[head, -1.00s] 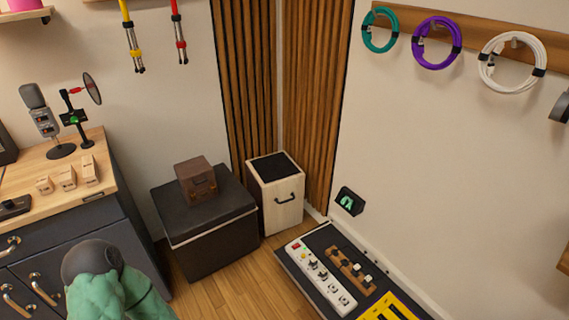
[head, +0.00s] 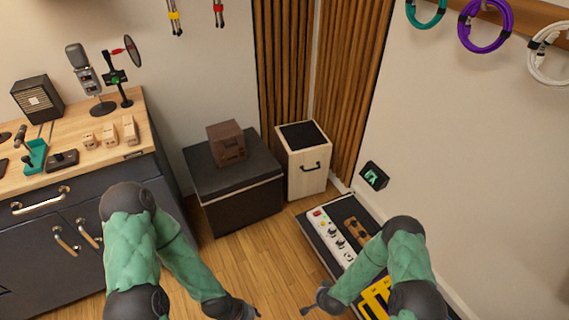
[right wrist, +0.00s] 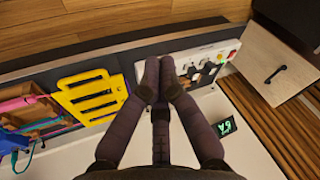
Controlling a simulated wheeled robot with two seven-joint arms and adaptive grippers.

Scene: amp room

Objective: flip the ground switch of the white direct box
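A long white box (head: 329,234) with a red switch, knobs and sockets lies on the dark floor board at the lower right of the head view. It is the only white unit I see, and its small switches are too small to read. In the right wrist view the white box (right wrist: 213,60) lies beyond my fingertips, which cover its left part. My right gripper (head: 307,309) hangs left of the board in the head view. In the right wrist view its fingers (right wrist: 159,68) are together and empty. My left gripper (head: 257,313) is low in the middle, its fingers too small to judge.
A brown pedal (head: 357,231) and a yellow slotted piece (head: 377,297) share the board. A black case (head: 232,193) and a pale cabinet (head: 303,178) stand behind. A dark workbench (head: 70,225) fills the left. Wooden floor between is clear.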

